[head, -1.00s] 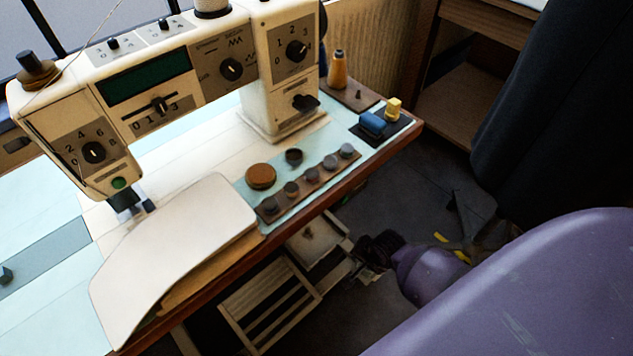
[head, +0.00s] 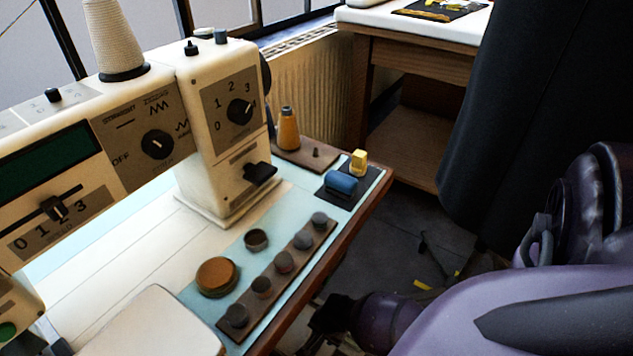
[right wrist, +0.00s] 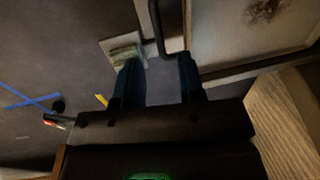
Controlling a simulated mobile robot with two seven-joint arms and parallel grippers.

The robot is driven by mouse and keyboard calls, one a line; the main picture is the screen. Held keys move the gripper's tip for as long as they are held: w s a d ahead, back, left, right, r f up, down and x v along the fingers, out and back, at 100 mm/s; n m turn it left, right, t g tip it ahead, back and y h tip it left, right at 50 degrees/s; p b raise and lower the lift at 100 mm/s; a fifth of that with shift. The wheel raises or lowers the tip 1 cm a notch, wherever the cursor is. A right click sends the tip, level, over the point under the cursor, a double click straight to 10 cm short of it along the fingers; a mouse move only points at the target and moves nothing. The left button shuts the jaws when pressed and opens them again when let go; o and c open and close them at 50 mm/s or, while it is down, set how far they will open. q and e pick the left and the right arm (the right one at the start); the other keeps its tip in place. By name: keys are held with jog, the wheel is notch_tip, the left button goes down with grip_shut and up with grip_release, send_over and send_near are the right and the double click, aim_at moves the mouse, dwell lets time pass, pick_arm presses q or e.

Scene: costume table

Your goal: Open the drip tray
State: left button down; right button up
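In the right wrist view a shallow pale tray (right wrist: 235,40) with a brown stain, which looks like the drip tray, lies at the upper right. A dark bent bar (right wrist: 156,28), like a handle, stands at its left edge. My right gripper (right wrist: 160,72) is open, its two dark fingers apart and pointing toward the bar. The bar lies ahead of the gap between the fingers; I cannot tell if they touch it. In the head view my right gripper (head: 328,316) is low beside the table edge, its fingers not clear. My left gripper is not in view.
The sewing machine (head: 215,130) stands on the table, with knobs on a strip (head: 284,262) near the wooden edge. A spool (head: 288,130) and blue and yellow pieces (head: 342,184) sit at the corner. Dark cloth (head: 545,110) hangs at right. Floor (head: 400,235) shows between.

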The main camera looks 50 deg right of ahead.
aim_at(321, 338)
jog(key=f, duration=0.2)
jog(key=f+b, duration=0.1)
jog(key=f, duration=0.1)
jog(key=shift+w+b, duration=0.3)
jog(key=shift+w, duration=0.1)
grip_shut()
